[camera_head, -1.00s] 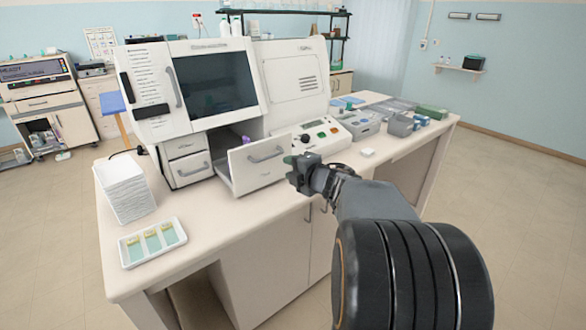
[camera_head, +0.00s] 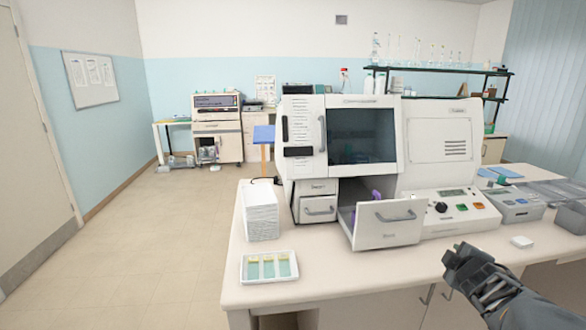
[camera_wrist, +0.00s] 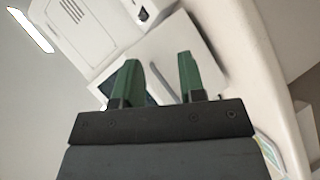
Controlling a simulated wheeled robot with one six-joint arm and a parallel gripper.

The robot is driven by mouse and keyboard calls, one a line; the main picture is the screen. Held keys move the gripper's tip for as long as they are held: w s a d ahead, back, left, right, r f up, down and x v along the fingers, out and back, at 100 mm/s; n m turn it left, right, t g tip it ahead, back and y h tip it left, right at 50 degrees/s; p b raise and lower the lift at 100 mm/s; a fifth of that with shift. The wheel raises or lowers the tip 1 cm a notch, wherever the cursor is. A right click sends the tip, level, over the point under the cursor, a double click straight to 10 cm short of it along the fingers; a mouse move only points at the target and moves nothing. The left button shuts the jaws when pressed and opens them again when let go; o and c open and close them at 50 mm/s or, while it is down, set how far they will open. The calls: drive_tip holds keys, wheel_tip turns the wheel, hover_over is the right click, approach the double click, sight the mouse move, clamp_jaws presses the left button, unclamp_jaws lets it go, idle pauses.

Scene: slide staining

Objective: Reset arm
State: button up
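My gripper (camera_head: 454,254) is at the lower right of the head view, in front of the bench edge and apart from the machine. In the wrist view my gripper (camera_wrist: 159,80) shows two green fingers standing apart with nothing between them. The white staining machine (camera_head: 362,140) stands on the bench with a dark window. Its wide lower drawer (camera_head: 388,224) is pulled out, with a purple item (camera_head: 376,195) partly seen inside. A white tray (camera_head: 268,278) with several yellow-and-teal slides lies at the front left of the bench.
A stack of white sheets (camera_head: 261,210) stands left of the machine. A control box (camera_head: 460,212) and a grey device (camera_head: 514,203) stand to its right. A small white block (camera_head: 522,242) lies near the front edge. The floor on the left is clear.

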drive_tip(key=s+a+f+m+g+y, duration=0.1)
drive_tip(key=s+a+f+m+g, duration=0.65)
drive_tip(key=s+a+m, duration=0.35)
drive_tip(key=s+a+r+n+g+y+p, duration=0.1)
drive_tip(key=s+a+y, duration=0.3)
drive_tip(key=a, duration=0.9)
drive_tip(key=shift+s+a+r+p, duration=0.25)
drive_tip(key=shift+r+p, duration=0.1)
drive_tip(key=shift+r, duration=0.25)
